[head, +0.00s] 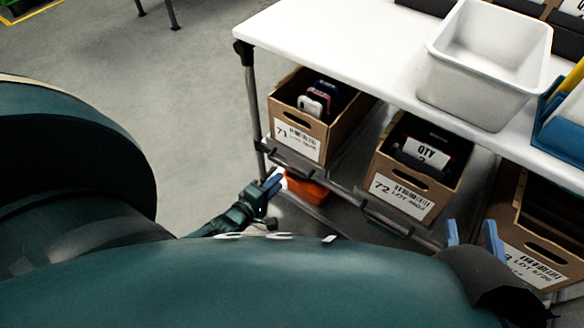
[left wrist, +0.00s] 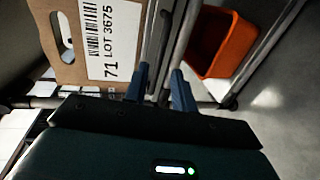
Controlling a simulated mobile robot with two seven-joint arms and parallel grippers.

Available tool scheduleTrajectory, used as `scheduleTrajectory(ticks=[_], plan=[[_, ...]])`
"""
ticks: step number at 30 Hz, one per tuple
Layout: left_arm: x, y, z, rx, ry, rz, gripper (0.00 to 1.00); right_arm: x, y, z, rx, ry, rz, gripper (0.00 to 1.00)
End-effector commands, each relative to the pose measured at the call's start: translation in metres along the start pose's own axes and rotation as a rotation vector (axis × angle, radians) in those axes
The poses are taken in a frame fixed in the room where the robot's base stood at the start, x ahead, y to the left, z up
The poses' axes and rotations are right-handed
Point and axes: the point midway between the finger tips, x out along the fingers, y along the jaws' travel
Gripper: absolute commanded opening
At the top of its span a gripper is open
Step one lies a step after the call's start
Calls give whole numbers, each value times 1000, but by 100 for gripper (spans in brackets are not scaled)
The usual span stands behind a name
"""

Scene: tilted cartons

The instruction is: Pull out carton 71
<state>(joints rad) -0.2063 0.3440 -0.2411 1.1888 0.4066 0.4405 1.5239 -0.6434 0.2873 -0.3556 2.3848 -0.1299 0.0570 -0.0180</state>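Carton 71 (head: 303,130) is an open brown carton, tilted on the shelf under the white table top, with several phone-like items inside. Its front has a hand slot and a white label; the label also shows in the left wrist view, where carton 71 (left wrist: 84,50) stands at the upper left. My left gripper (head: 271,183) is below and in front of carton 71, apart from its slot. In the left wrist view its two blue fingers (left wrist: 160,85) stand apart, near the metal rails. My right gripper (head: 473,234) has its two blue fingers apart, in front of the cartons at the right.
Carton 72 (head: 416,196) and another carton (head: 535,262) stand to the right on the same rack. An orange bin (head: 307,190) sits low beneath carton 71. A white tub (head: 470,90) stands on the table (head: 335,35). The floor at left is open.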

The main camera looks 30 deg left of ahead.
Motion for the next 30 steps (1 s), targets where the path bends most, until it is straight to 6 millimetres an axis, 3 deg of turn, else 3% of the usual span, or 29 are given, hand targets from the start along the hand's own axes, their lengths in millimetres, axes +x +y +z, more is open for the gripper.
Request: scheduleTrajectory(ticks=[1, 6, 12, 24, 30], plan=[[14, -3, 0, -1, 0, 4, 26, 0, -1, 5, 10, 7, -2, 36], [47, -3, 0, 0, 0, 3, 26, 2, -3, 4, 45, 28, -8, 36], [71, -2, 0, 0, 0, 1, 26, 2, -5, 3, 74, 43, -13, 36], [77, 0, 1, 0, 0, -1, 26, 3, -5, 1, 87, 44, -15, 36], [77, 0, 1, 0, 0, -1, 10, 3, -5, 0, 84, 47, -17, 36]])
